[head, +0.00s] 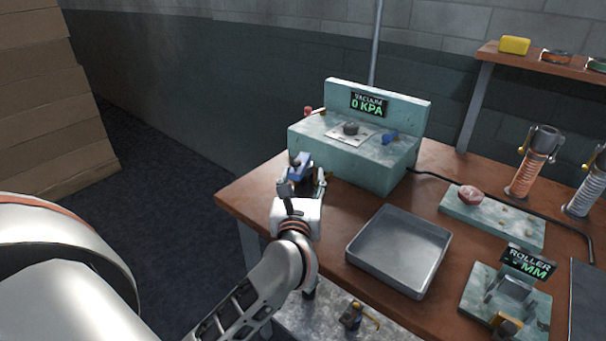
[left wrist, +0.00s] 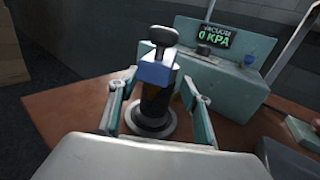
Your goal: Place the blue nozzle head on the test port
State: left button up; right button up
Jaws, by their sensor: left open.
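A blue block with a black knob on top (left wrist: 156,74) sits on a dark upright body with a round base; it also shows in the head view (head: 299,167). My left gripper (head: 303,181) is open, its fingers (left wrist: 154,108) on either side of this dark body. Contact cannot be told. A smaller blue piece (head: 389,137) lies on the pale green vacuum station (head: 375,165), right of a dark round port (head: 350,128) on a light plate; it also shows in the left wrist view (left wrist: 249,60). Which blue piece is the nozzle head is unclear. The vacuum display (head: 369,105) reads 0 KPA. My right gripper is not in view.
A grey tray (head: 440,238) stands on the wooden bench right of my left arm. A roller station (head: 545,300), a pale slab (head: 465,217) and two coiled columns (head: 527,175) stand farther right. A black cable runs behind the slab. A red-knobbed lever (head: 308,111) is at the station's left.

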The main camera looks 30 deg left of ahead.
pick_arm(q)
jog(key=v, duration=0.9)
jog(key=shift+s+d+b, duration=0.1)
jog(key=shift+s+b, duration=0.05)
jog(key=shift+b, duration=0.15)
jog(key=shift+s+d, duration=0.25)
jog(key=shift+s, duration=0.15)
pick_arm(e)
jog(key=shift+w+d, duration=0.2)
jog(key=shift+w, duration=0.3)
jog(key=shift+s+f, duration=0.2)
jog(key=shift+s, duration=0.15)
pick_arm(q)
jog(key=shift+s, duration=0.1)
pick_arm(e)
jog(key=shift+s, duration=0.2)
